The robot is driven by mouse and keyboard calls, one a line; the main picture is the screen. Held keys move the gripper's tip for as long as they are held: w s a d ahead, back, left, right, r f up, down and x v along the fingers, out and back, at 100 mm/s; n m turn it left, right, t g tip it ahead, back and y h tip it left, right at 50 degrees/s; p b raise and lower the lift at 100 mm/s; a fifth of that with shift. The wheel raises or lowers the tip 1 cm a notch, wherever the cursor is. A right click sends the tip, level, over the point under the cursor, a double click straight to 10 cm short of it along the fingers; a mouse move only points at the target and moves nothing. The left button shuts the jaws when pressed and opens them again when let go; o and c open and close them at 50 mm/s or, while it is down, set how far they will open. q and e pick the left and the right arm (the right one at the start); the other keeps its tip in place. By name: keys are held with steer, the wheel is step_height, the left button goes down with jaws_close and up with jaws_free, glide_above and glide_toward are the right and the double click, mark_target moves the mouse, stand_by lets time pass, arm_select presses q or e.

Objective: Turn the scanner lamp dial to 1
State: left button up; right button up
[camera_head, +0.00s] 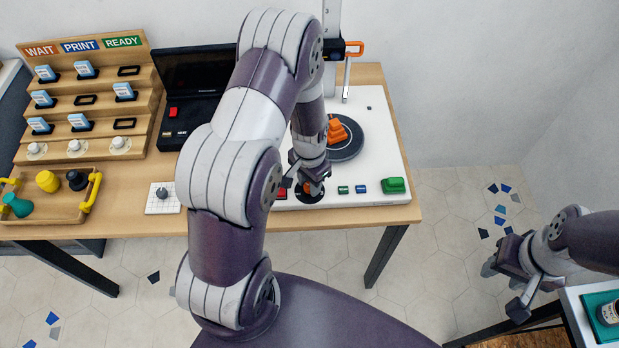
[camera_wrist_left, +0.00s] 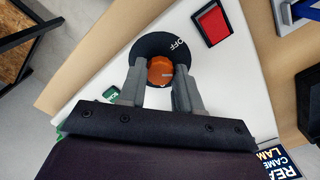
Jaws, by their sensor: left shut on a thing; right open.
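The scanner lamp dial (camera_head: 309,198) is a black disc near the front edge of the white scanner board, mostly hidden by my left gripper in the head view. In the left wrist view the black disc (camera_wrist_left: 150,48) has an orange knob (camera_wrist_left: 160,66) in its middle, and "OFF" is readable on its upper right part. My left gripper (camera_head: 305,182) points down with a finger on each side of the knob and is shut on it; its fingers also show in the wrist view (camera_wrist_left: 159,88). I cannot read the dial's setting. My right gripper (camera_head: 500,289) is open and empty, away at the right.
A red button (camera_wrist_left: 212,24) lies beside the dial, and green and blue buttons (camera_head: 361,189) sit to its right. Behind is a dark turntable (camera_head: 348,148) with an orange object (camera_head: 336,131). A stepped rack (camera_head: 88,97) and a tray (camera_head: 50,215) stand at the left.

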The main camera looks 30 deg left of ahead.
arm_select(q)
steer(key=shift+r+m+p, duration=0.1)
steer(key=shift+m+p, duration=0.3)
steer(key=shift+m, duration=1.1)
steer(key=shift+w, duration=0.1)
steer(key=o, duration=1)
steer(key=shift+o, duration=0.2)
step_height(320, 180, up, 13)
steer(key=shift+f, duration=0.2)
